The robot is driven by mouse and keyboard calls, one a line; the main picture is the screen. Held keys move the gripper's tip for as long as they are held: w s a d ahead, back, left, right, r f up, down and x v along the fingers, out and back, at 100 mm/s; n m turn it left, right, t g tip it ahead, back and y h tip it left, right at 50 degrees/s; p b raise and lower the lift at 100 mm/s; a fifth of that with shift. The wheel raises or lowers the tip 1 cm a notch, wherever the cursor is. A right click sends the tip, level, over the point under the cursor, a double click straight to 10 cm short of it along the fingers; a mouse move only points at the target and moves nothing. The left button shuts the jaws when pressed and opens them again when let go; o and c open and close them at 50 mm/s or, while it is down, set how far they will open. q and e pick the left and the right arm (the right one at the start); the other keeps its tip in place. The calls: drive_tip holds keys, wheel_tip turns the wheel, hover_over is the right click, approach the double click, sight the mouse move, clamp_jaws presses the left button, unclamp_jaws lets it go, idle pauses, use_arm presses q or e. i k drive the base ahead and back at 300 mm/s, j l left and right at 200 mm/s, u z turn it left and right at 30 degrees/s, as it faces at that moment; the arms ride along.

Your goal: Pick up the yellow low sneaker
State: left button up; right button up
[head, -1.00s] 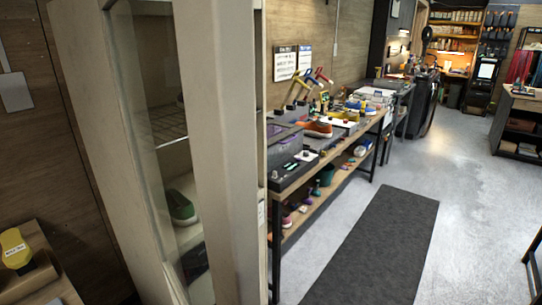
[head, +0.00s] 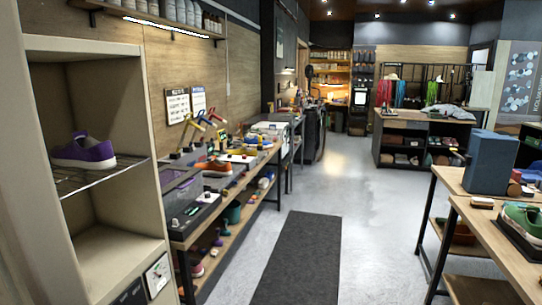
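I cannot make out a yellow low sneaker for certain in the head view. A small yellow item (head: 266,144) lies far back on the long workbench, too small to tell what it is. An orange sneaker with a white sole (head: 214,168) stands on the same bench. A purple low sneaker (head: 84,152) stands on a wire shelf of the cabinet at the left. Neither of my grippers is in view.
The open cabinet (head: 112,213) stands close at the left, beside the long workbench (head: 222,193). A dark mat (head: 297,258) lies on the clear grey floor. At the right, wooden tables (head: 500,245) hold a green shoe (head: 523,217) and a blue block (head: 490,162).

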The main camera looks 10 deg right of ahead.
sight(244, 150)
drive_tip(key=l+u, duration=0.25)
drive_tip(key=u, duration=0.2)
drive_tip(key=i+l+u, duration=0.1)
drive_tip(key=l+u, duration=0.2)
drive_tip(key=u, duration=0.2)
drive_tip(key=l+u, duration=0.25)
drive_tip(key=u, duration=0.2)
drive_tip(key=l+u, duration=0.3)
drive_tip(key=l, duration=0.2)
drive_tip(key=l+u, duration=0.3)
drive_tip(key=l, duration=0.25)
drive_tip(key=i+l+u, duration=0.1)
drive_tip(key=l+u, duration=0.15)
drive_tip(key=l, duration=2.45)
drive_tip(key=l+u, duration=0.1)
drive_tip(key=l, duration=1.55)
